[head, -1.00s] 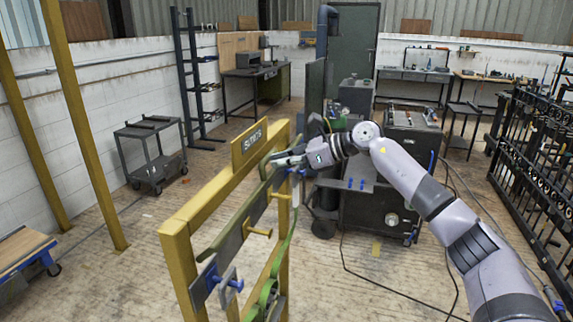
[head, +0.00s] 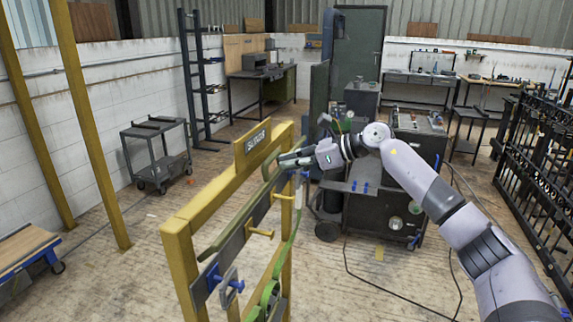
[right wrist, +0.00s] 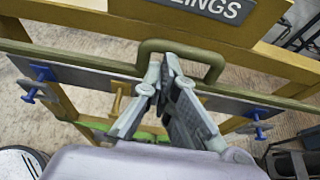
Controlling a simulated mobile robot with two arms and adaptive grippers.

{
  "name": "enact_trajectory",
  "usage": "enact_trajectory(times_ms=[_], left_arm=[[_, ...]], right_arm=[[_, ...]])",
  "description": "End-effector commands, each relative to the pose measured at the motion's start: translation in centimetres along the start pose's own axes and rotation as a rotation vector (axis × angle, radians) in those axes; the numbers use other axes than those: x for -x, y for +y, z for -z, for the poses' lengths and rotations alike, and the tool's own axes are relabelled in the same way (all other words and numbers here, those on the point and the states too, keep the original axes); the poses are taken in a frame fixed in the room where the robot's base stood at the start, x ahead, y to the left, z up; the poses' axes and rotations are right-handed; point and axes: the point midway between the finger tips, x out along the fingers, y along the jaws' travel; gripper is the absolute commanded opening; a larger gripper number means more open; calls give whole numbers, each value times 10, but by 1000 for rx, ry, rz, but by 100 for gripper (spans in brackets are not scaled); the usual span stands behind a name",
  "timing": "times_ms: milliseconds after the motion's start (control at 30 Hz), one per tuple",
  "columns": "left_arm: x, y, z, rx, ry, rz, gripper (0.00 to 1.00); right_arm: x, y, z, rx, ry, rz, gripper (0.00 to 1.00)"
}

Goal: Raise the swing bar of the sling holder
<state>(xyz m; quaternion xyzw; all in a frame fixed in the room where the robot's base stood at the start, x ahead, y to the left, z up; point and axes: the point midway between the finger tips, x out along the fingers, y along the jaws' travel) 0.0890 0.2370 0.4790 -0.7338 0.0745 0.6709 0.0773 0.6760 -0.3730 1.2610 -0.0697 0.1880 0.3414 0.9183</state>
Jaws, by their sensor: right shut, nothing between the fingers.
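The sling holder is a yellow frame (head: 181,232) with a dark SLINGS sign (head: 257,136) on top; the sign also shows in the right wrist view (right wrist: 222,8). Its swing bar (head: 233,222) is a long olive bar, with a raised loop handle (right wrist: 186,46) in the right wrist view. The bar (right wrist: 60,57) lies across the frame's front. My right gripper (head: 279,162) is at the loop handle; its fingertips (right wrist: 163,68) are together, in front of the loop's opening. I cannot tell whether they touch it. My left gripper is not in view.
Blue pegs (head: 214,277) and yellow pegs (head: 259,232) stick out of the holder, with green slings (head: 270,293) below. A dark welding cart (head: 372,205) stands behind my right arm. A black railing (head: 545,165) is at the right.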

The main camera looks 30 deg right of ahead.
Motion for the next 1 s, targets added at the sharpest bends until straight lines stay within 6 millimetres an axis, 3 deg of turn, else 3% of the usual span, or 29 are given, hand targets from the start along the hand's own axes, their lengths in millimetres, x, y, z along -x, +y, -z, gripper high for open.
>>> enact_trajectory(times_ms=[67, 300, 500, 1000], left_arm=[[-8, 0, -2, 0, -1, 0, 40], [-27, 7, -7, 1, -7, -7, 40], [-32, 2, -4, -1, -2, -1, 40], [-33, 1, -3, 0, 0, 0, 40]], right_arm=[[8, 0, 5, 2, 1, 2, 0], [61, 0, -18, 3, -3, 3, 0], [89, 0, -29, 1, -1, 1, 0], [98, 0, -33, 0, 1, -1, 0]])
